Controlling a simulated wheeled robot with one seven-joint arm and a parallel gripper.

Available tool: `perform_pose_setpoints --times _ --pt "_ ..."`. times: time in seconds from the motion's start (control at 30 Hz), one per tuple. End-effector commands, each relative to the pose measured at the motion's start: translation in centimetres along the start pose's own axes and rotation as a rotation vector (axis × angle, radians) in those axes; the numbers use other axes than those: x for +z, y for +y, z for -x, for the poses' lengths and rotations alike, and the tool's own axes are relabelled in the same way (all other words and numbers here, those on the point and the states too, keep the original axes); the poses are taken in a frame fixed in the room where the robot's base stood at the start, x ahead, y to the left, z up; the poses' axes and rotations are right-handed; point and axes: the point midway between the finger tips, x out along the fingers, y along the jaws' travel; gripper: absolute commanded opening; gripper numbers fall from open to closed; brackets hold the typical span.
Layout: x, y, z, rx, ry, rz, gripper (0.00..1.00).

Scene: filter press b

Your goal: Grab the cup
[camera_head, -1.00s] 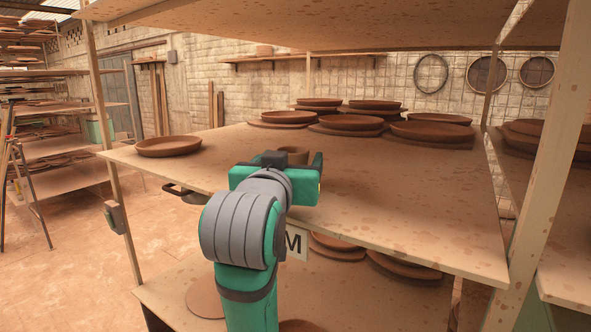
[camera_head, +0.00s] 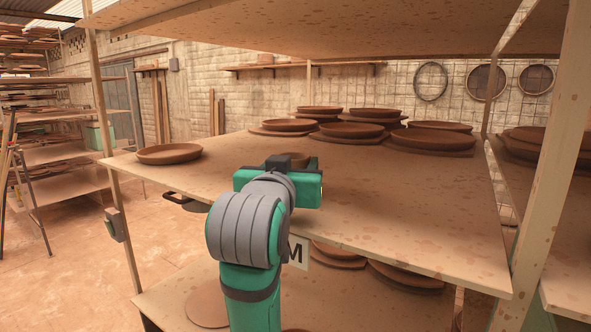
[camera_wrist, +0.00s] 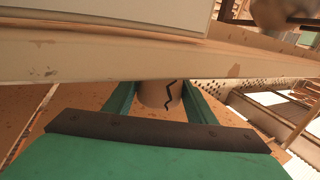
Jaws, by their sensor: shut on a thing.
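The cup (camera_head: 295,158) is a small brown vessel on the middle shelf board, mostly hidden behind my gripper in the head view. In the wrist view the cup (camera_wrist: 160,93) shows a black zigzag line on its side and stands between the two green fingers. My gripper (camera_head: 291,164) reaches over the front of the shelf and is shut on the cup. In the wrist view my gripper (camera_wrist: 158,100) has a finger on each side of it. The cup's base is hard to see, so I cannot tell whether it touches the board.
A brown plate (camera_head: 169,153) lies at the shelf's left end. Several stacked plates (camera_head: 346,131) stand at the back. The shelf board (camera_head: 420,205) is clear to the right. A wooden post (camera_head: 548,150) stands at the right, and another board (camera_head: 300,40) hangs overhead.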

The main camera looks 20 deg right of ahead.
Motion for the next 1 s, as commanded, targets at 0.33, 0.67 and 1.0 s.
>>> perform_pose_setpoints --times 0.33,0.67,1.0 --pt "-5.6 1.2 2.0 -0.001 0.009 -0.004 0.26" --pt "-10.3 4.5 7.2 0.001 0.007 -0.003 0.26" --pt "-12.1 6.5 10.7 -0.002 0.005 -0.004 0.26"
